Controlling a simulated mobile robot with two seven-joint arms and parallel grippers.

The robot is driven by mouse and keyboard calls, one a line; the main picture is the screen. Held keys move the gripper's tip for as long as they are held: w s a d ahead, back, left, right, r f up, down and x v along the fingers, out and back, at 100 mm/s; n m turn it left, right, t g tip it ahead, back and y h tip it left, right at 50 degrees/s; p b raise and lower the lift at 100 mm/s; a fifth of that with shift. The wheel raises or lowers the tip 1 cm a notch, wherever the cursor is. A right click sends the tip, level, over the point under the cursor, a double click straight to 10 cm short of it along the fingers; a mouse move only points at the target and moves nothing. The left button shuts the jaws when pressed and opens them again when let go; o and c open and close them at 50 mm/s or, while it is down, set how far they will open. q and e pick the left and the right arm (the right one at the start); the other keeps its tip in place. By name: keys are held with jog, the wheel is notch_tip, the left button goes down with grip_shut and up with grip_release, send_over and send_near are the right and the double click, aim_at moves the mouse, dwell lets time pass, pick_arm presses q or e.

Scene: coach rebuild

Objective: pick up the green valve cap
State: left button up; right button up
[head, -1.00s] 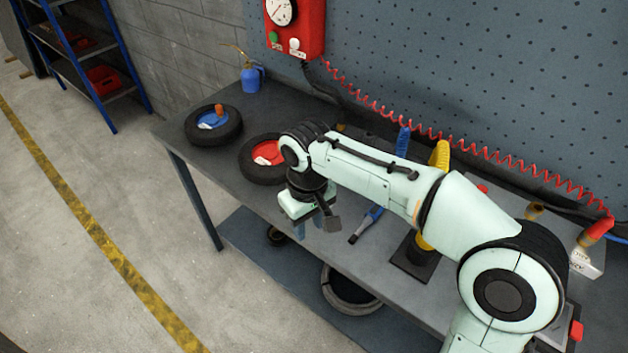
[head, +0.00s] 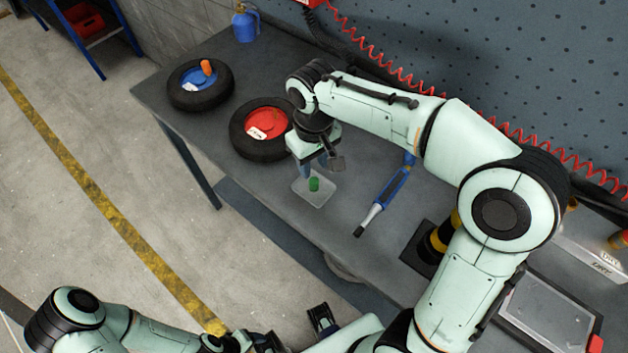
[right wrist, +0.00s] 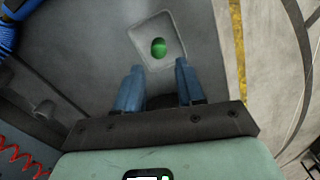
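The green valve cap (head: 314,184) stands in a shallow, pale, see-through tray (head: 318,201) near the bench's front edge. The cap (right wrist: 158,48) and the tray (right wrist: 176,24) also show in the right wrist view, beyond the fingertips. My right gripper (head: 318,170) is above and just behind the cap. Its blue fingers (right wrist: 158,75) are apart with nothing between them, and the cap is clear of them. My left arm is at the bottom of the head view; its gripper (head: 322,320) is partly visible, and its opening is unclear.
A tyre with a red hub (head: 238,133) lies left of the right gripper. A tyre with a blue hub and orange cap (head: 181,95) is farther left. A blue-handled tool (head: 386,200) lies right of the tray. Bare bench lies between tray and tool.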

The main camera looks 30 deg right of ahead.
aim_at(314, 180)
jog(key=f, duration=0.8)
jog(key=shift+w+d+f+b, duration=0.15)
jog(key=shift+w+b, duration=0.05)
jog(key=shift+b, duration=0.2)
grip_shut()
